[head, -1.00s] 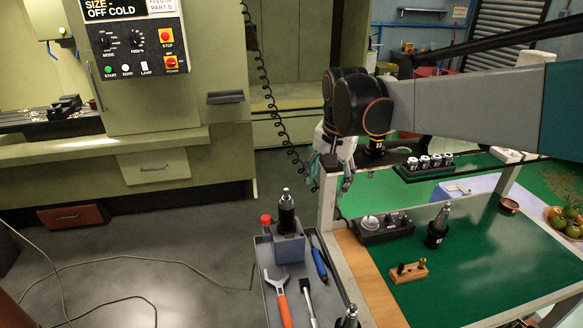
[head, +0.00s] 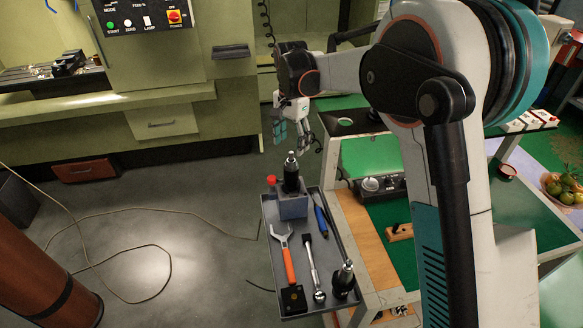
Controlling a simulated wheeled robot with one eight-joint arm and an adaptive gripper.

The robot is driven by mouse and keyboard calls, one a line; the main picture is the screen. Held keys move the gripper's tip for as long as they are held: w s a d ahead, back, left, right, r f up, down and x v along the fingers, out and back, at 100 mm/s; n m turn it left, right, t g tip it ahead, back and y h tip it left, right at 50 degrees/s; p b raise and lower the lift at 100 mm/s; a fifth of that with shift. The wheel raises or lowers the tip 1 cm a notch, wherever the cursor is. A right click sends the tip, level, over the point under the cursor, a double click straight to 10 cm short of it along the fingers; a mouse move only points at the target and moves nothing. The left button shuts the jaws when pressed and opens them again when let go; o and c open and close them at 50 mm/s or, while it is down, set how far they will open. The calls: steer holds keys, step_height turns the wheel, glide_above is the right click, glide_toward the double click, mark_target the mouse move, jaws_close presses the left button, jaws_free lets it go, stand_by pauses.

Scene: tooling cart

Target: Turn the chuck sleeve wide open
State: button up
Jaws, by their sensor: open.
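The tooling cart's grey tray (head: 345,235) stands beside the green-topped bench. A second black holder (head: 344,278) stands at the tray's near right corner.
An orange-handled wrench (head: 287,260), a ratchet-like tool (head: 314,272) and a blue-handled tool (head: 321,220) lie on the tray. A control box (head: 380,187) and a wooden block (head: 399,232) sit on the bench.

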mark_target(291, 168)
step_height(291, 168, down, 11)
steer(key=shift+f+b, duration=0.2)
steer(key=shift+b, duration=0.45)
steer(key=c, duration=1.1)
